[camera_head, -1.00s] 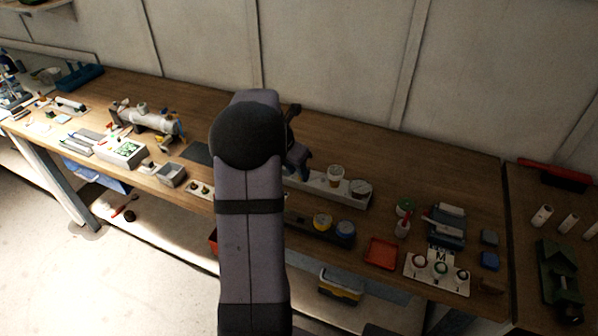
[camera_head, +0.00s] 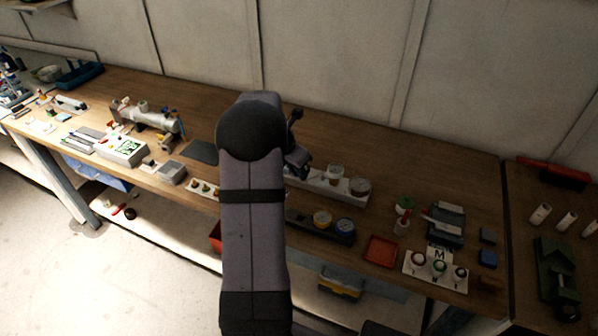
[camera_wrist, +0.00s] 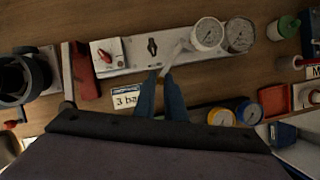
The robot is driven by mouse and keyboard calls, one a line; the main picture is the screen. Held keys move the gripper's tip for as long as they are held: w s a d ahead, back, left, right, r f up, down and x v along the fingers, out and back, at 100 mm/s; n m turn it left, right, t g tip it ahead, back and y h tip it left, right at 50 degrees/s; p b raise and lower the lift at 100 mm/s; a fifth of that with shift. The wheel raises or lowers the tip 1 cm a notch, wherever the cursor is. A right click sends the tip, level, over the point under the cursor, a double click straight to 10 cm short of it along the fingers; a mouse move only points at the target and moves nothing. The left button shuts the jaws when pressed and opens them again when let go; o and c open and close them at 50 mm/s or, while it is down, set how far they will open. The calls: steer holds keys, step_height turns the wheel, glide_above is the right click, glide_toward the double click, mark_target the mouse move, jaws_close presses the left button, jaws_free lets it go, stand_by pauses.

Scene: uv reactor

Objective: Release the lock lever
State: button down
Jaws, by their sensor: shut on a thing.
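In the wrist view, the two blue fingers of my gripper (camera_wrist: 161,92) are close together, with their tips at a light grey lever-like piece (camera_wrist: 175,55). This piece slants up and right from the tips toward a white gauge (camera_wrist: 207,33). It looks like the lock lever, but its pivot is not clear. My gripper is shut on its lower end. The piece lies over a long pale panel (camera_wrist: 138,55) that carries a dark keyhole-shaped mark (camera_wrist: 152,45).
A white box with a red knob (camera_wrist: 105,54) and a red block (camera_wrist: 83,70) stand left of the fingers. A "3 ba" label (camera_wrist: 126,97) lies near them. Yellow (camera_wrist: 220,117) and blue (camera_wrist: 247,113) gauges sit lower right. A red tray (camera_head: 381,251) is farther right.

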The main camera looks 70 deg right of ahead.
steer(key=shift+w+d+m, duration=0.25)
steer(key=shift+w+m, duration=0.05)
steer(key=shift+m, duration=0.3)
steer(key=c, duration=1.8)
jaws_free()
steer(key=shift+r, duration=0.1)
steer(key=shift+b+v, duration=0.9)
steer(key=shift+v, duration=2.7)
steer(key=shift+w, duration=0.15)
